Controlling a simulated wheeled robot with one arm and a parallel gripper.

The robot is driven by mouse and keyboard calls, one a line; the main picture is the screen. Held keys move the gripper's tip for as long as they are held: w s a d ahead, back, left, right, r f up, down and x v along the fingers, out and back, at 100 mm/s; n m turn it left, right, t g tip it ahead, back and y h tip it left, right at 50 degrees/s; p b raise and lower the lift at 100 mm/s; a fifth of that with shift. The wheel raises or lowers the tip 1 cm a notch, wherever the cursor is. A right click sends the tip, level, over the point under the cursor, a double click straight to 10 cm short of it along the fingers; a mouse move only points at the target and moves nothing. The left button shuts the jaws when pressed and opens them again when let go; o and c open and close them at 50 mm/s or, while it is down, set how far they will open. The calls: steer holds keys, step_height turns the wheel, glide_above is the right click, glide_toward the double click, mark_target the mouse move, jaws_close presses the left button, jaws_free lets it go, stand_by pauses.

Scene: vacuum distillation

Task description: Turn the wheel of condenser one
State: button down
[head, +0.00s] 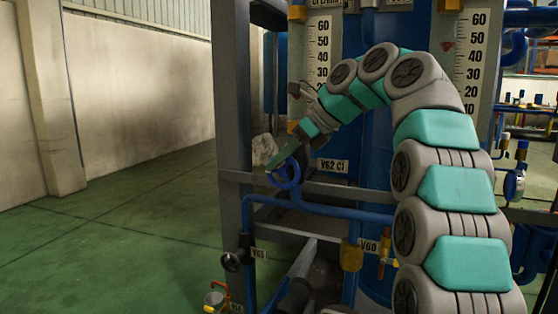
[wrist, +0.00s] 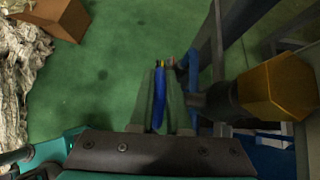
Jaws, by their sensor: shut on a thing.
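The blue wheel (head: 290,184) is mounted on the blue pipework, left of a label reading "V62 C1" (head: 331,166). My gripper (head: 275,163) reaches it from above, with its green fingers at the wheel's upper left rim. In the wrist view the blue rim (wrist: 158,100) shows edge-on as a strip between the two fingers of my gripper (wrist: 160,90). The fingers are shut on the rim. The fingers hide part of the wheel, and its turn angle cannot be told.
A grey frame post (head: 231,130) stands just left of the wheel. A blue pipe (head: 330,211) runs below it. A brass hex fitting (wrist: 280,92) is close right of the fingers. A cardboard box (wrist: 58,18) lies on the floor. The green floor (head: 120,240) at left is open.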

steer(key=c, duration=0.9)
jaws_free()
